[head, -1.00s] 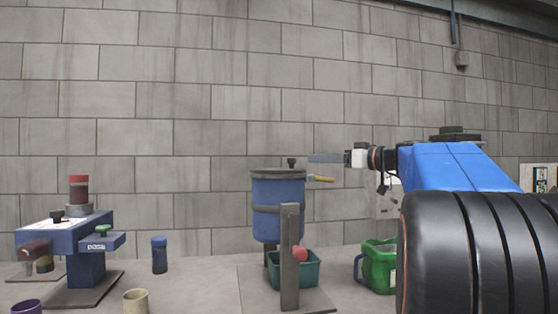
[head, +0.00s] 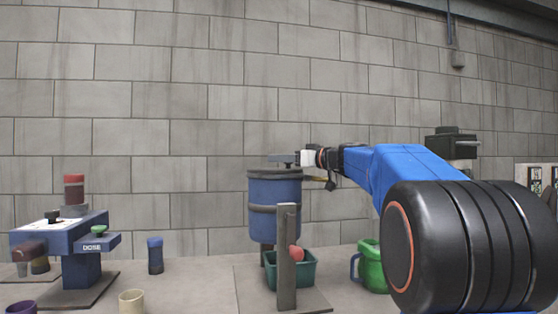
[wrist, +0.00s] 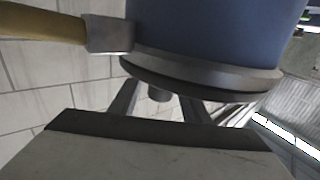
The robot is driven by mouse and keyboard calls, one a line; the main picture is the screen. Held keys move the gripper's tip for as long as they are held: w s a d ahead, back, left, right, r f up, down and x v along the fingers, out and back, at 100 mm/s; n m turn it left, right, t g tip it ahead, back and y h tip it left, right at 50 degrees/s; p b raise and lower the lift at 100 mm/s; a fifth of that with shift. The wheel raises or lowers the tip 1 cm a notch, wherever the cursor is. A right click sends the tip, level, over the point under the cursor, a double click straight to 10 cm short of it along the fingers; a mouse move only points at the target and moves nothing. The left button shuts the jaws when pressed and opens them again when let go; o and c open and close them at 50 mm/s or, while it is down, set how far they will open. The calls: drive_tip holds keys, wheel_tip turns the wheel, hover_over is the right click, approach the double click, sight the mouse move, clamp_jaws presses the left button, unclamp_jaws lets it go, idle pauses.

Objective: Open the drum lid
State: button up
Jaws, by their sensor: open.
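My gripper (head: 283,158) is just above the lid in the head view and hides the knob there. A yellow handle (wrist: 42,22) with a metal end sits by the drum's rim.
A green jug (head: 370,266) is right. A blue dosing stand (head: 82,265) and several cups are left.

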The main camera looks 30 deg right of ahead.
drive_tip(key=shift+w+a, duration=0.3)
drive_tip(key=shift+w, duration=0.35)
drive_tip(key=shift+c, duration=0.3)
clamp_jaws()
